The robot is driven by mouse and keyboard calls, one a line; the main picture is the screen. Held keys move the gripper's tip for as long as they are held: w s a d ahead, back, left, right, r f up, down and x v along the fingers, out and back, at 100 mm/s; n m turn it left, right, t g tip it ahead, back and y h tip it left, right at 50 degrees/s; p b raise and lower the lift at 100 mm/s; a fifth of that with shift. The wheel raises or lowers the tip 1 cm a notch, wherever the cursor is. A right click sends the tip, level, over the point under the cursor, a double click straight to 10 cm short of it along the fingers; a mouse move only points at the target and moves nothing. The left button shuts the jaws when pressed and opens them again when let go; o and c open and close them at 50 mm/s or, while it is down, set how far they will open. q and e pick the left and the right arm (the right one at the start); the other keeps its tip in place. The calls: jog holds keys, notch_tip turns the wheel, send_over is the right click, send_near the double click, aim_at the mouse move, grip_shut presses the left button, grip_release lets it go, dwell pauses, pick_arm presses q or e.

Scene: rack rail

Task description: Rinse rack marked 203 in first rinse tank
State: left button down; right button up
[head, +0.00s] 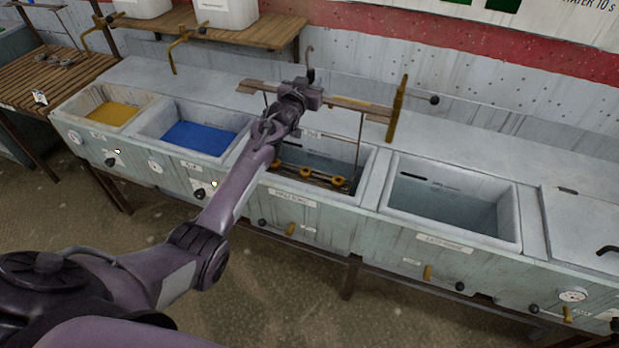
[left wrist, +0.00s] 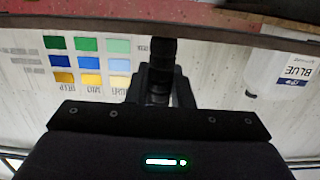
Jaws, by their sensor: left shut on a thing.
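My left gripper (head: 304,88) is shut on the middle of the rack (head: 352,103), above the third tank from the left. The rack has a long crossbar, a hook above it and thin rods hanging down. Its lower bar with several orange-yellow pieces (head: 308,180) is down inside that tank, below the rim. I cannot read a number on the rack. The third tank (head: 368,165), likely the first rinse, has a small label on its front. In the left wrist view the jaws (left wrist: 160,85) close around a dark upright part. My right gripper is not in view.
Left of the third tank are a blue tank (head: 200,138) and a yellow tank (head: 105,112). To the right is another rinse tank (head: 452,206), then a closed lid (head: 590,225). A brass post (head: 397,108) stands behind. A wooden shelf (head: 262,32) holds white containers.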

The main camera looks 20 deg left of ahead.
pick_arm(q)
notch_tip(320, 180, down, 8)
jog(key=b, duration=0.5)
jog(key=shift+r+b, duration=0.15)
jog(key=shift+b, duration=0.15)
jog(key=shift+s+p, duration=0.75)
jog(key=shift+p, duration=0.2)
jog(key=w+b, duration=0.3)
jog(key=b, duration=0.1)
jog(key=shift+w, duration=0.15)
dwell(2.6)
